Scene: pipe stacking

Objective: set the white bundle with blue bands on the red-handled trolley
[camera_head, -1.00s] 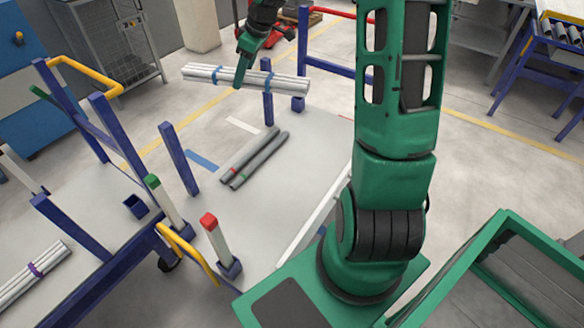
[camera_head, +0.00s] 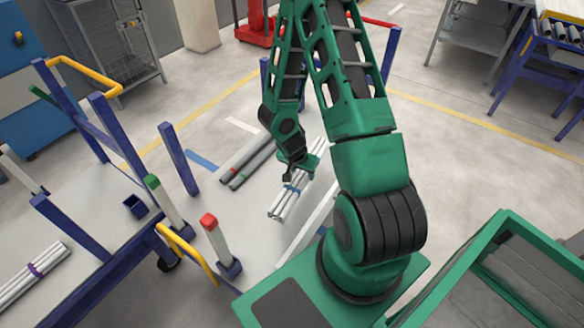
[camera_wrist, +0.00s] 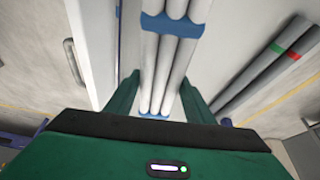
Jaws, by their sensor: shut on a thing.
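The white bundle (camera_head: 286,203) with blue bands shows below my gripper (camera_head: 294,178), which is shut on it. In the wrist view the bundle (camera_wrist: 170,65) runs lengthwise between the two green fingers of my gripper (camera_wrist: 158,100), with a blue band on either side of the grip. The red-handled trolley has a pale grey deck (camera_head: 245,205), blue posts and a red handle (camera_head: 377,22) at its far end, partly behind my arm. The bundle is over the right side of this deck. I cannot tell whether it touches the deck.
Dark grey pipes (camera_head: 247,165) with coloured bands lie on the same deck, left of the bundle. A red-topped post (camera_head: 214,236) stands at the near end. A yellow-handled trolley (camera_head: 85,75) with a purple-banded white bundle (camera_head: 33,272) is at left. Deck space before the grey pipes is clear.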

